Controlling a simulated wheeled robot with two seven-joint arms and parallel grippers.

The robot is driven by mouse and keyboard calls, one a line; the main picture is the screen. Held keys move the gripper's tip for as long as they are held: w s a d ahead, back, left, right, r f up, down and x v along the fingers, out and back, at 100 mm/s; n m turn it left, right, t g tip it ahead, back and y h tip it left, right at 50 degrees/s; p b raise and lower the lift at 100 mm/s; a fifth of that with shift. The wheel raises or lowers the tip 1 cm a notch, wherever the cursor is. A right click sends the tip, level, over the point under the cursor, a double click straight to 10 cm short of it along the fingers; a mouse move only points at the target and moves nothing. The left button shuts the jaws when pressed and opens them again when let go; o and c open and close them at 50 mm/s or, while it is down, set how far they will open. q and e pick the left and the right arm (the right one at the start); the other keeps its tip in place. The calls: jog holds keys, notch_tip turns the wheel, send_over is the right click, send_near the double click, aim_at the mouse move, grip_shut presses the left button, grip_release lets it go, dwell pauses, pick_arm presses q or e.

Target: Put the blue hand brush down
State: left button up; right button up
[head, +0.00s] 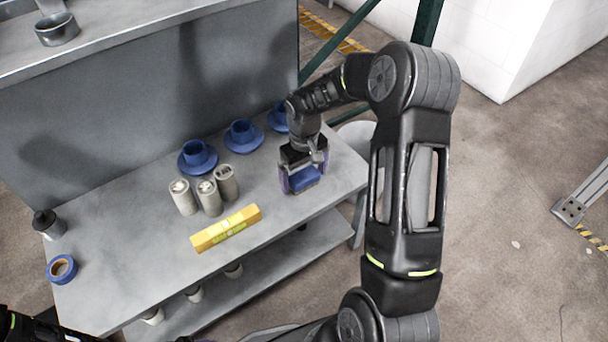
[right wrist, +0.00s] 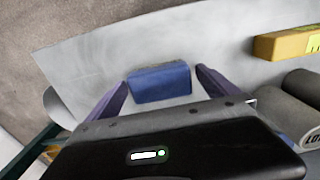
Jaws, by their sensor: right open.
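The blue hand brush (head: 304,179) is on the right end of the grey workbench (head: 140,260). It also shows in the right wrist view (right wrist: 160,83) as a blue block. My right gripper (head: 302,186) is above it, with its fingers open on either side of the brush. In the right wrist view the open gripper (right wrist: 163,78) shows a gap between each finger and the brush. The gripper partly hides the brush in the head view. A dark part of my left arm shows at the lower left; its gripper is not visible.
A yellow level (head: 226,228) and several grey cans (head: 209,197) stand left of the brush. Several blue cups on saucers (head: 198,157) line the back. A blue tape roll (head: 62,269) lies at the left end. The front right bench top is clear.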

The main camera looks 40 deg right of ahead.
aim_at(304, 175)
notch_tip(304, 175, up, 12)
jog(key=p, duration=0.3)
jog(key=shift+r, duration=0.15)
dwell(0.9)
